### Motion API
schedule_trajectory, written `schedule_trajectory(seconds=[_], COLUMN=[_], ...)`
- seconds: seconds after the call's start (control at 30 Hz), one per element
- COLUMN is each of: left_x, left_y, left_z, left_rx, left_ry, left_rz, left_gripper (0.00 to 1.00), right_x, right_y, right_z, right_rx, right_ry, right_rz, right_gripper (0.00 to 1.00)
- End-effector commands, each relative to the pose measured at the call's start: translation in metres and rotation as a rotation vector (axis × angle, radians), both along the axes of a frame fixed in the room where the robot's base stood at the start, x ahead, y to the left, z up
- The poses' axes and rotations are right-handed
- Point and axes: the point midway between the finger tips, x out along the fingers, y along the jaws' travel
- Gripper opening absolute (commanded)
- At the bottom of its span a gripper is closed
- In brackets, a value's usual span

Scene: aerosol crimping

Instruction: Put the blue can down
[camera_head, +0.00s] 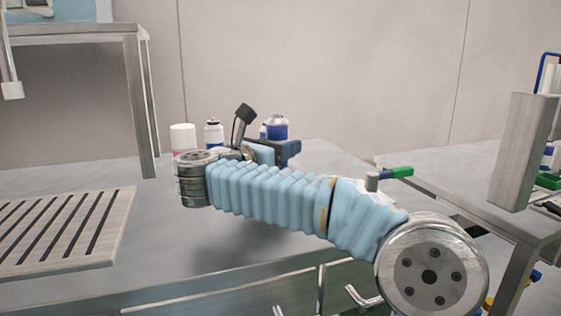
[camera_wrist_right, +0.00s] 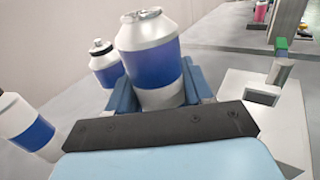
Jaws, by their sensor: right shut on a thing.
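The blue can (camera_head: 277,128), white with a blue band and a bare metal top, stands upright at the back of the table. It also shows large in the right wrist view (camera_wrist_right: 151,62). My right gripper (camera_wrist_right: 158,90) is shut on it, with a blue finger on each side. In the head view this gripper (camera_head: 283,150) is partly hidden behind my right arm. The can's base is hidden, so I cannot tell whether it touches the table. My left gripper is in neither view.
A similar can with a black cap (camera_wrist_right: 105,64) stands left of the held can. Another blue-banded can (camera_wrist_right: 27,124) is at the wrist view's left edge. A white fixture (camera_wrist_right: 285,115) is close on the right. A slotted rack (camera_head: 65,235) lies at left.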

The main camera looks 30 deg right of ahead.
Motion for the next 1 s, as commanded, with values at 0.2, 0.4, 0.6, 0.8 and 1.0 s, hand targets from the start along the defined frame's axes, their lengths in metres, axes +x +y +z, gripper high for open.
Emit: schedule_trajectory(seconds=[0.2,0.4,0.6,0.8,1.0], left_x=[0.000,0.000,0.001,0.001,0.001], left_y=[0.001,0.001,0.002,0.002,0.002], left_z=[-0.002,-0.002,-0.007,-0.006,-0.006], left_rx=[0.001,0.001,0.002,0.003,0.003], left_ry=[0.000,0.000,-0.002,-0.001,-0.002], left_rz=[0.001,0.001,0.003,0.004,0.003], left_gripper=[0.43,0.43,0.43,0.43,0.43], right_x=[0.001,0.001,0.001,0.001,0.001], right_y=[-0.003,-0.003,-0.003,-0.003,-0.003], right_z=[-0.032,-0.034,-0.037,-0.036,-0.036], right_rx=[0.000,0.000,0.000,0.000,0.000], right_ry=[0.004,0.000,0.001,0.001,0.001], right_rz=[-0.002,-0.002,-0.002,-0.002,-0.002], right_gripper=[0.16,0.16,0.16,0.75,0.76])
